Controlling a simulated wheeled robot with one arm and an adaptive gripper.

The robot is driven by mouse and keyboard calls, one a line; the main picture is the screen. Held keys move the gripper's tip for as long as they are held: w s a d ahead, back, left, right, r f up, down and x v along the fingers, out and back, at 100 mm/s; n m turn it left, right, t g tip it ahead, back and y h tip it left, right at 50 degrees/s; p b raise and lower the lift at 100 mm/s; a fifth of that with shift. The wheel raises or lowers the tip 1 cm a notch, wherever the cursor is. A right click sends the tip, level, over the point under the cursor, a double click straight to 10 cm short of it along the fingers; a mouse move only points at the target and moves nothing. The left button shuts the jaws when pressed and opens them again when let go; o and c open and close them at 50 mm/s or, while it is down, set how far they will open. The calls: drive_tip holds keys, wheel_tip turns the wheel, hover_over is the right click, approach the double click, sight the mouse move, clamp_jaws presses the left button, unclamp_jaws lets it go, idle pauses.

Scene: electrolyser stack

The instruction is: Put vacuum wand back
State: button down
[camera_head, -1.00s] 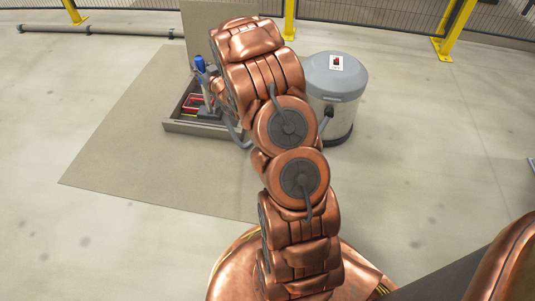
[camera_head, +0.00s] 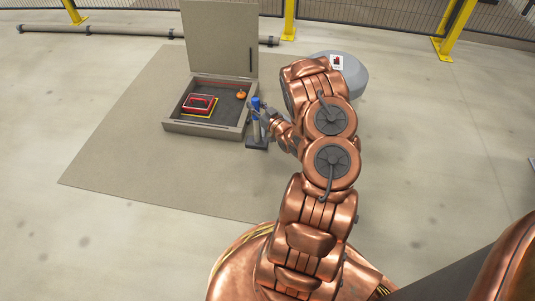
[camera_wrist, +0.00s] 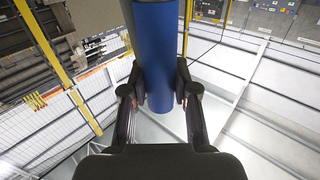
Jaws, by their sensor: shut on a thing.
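The vacuum wand (camera_head: 257,128) has a blue grip on top and a grey lower part, and stands roughly upright in the head view. My gripper (camera_head: 257,112) is shut on its blue part. In the wrist view the blue grip (camera_wrist: 158,55) fills the middle, between the two fingers of my gripper (camera_wrist: 160,90). The wand's foot is a dark flat piece (camera_head: 257,143) just right of the open box; whether it touches the floor I cannot tell. The vacuum (camera_head: 347,78), with a grey domed lid, stands behind my arm and is mostly hidden.
An open box (camera_head: 178,127) with a raised lid (camera_head: 218,38) stands on a brown mat (camera_head: 120,150). Inside lie a red case (camera_head: 200,103) and a small orange thing (camera_head: 241,95). A pipe (camera_head: 95,30) and a fence with yellow posts run behind. The left floor is clear.

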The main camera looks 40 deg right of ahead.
drive_tip(key=s+f, duration=0.8)
drive_tip(key=s, duration=0.5)
drive_tip(key=w+d+f+b, duration=0.2)
drive_tip(key=w+d+b, duration=0.1)
drive_tip(key=w, duration=0.4)
drive_tip(key=w+d+f+b, duration=0.2)
drive_tip(key=w+d+b, duration=0.1)
drive_tip(key=w, duration=0.4)
drive_tip(key=shift+d+f+h, duration=0.3)
drive_tip(key=shift+d+f, duration=0.05)
drive_tip(key=shift+d, duration=0.35)
drive_tip(key=shift+f, duration=0.25)
drive_tip(key=c, duration=0.9)
unclamp_jaws()
drive_tip(key=shift+r, duration=0.15)
